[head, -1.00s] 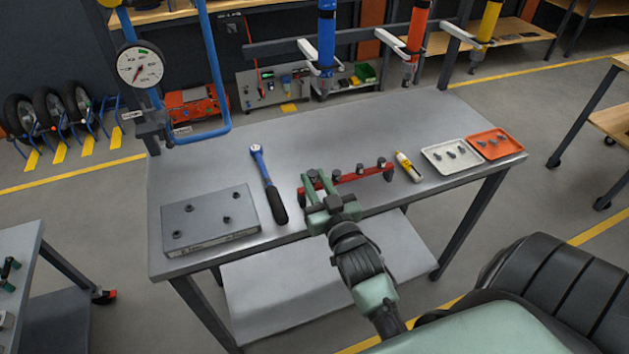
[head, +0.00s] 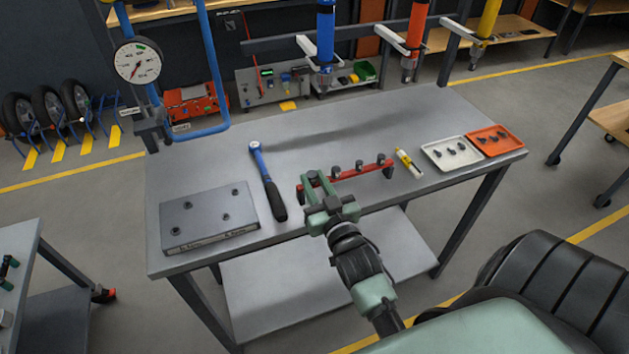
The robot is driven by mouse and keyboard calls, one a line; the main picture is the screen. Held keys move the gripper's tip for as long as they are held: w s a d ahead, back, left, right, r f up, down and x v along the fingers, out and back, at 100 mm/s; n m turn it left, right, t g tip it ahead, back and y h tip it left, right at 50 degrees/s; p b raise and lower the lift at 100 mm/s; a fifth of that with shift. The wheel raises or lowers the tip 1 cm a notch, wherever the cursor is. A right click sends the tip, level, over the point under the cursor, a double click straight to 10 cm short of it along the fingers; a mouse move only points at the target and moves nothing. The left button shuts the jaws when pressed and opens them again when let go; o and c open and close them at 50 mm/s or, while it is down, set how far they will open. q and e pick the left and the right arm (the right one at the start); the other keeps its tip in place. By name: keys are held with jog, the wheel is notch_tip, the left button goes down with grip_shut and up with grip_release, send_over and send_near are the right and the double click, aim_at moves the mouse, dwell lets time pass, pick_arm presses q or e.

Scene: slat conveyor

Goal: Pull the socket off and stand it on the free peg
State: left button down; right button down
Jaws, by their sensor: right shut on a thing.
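The red rack (head: 347,177) lies near the front of the workbench, with dark sockets (head: 359,168) standing along it. My right gripper (head: 318,178) is at the rack's left end, reaching in from the front. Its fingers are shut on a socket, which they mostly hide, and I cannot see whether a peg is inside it. A ratchet (head: 266,182) with a blue shaft and black handle lies left of the rack. Its head (head: 255,146) points to the back, and I cannot make out whether anything is fitted on it. My left gripper is not in view.
A grey block with bolts (head: 208,222) sits at the bench's front left. A yellow-white tube (head: 408,163), a white tray (head: 432,161) and an orange tray (head: 487,151) are at the right. Coloured tools (head: 326,45) hang above the back edge. The bench's rear middle is clear.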

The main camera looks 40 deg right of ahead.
jog(key=shift+f, duration=0.35)
jog(key=c, duration=1.1)
grip_release()
jog(key=b+v, duration=0.1)
jog(key=v, duration=0.6)
jog(key=shift+s+b, duration=0.4)
jog(key=shift+a, duration=0.1)
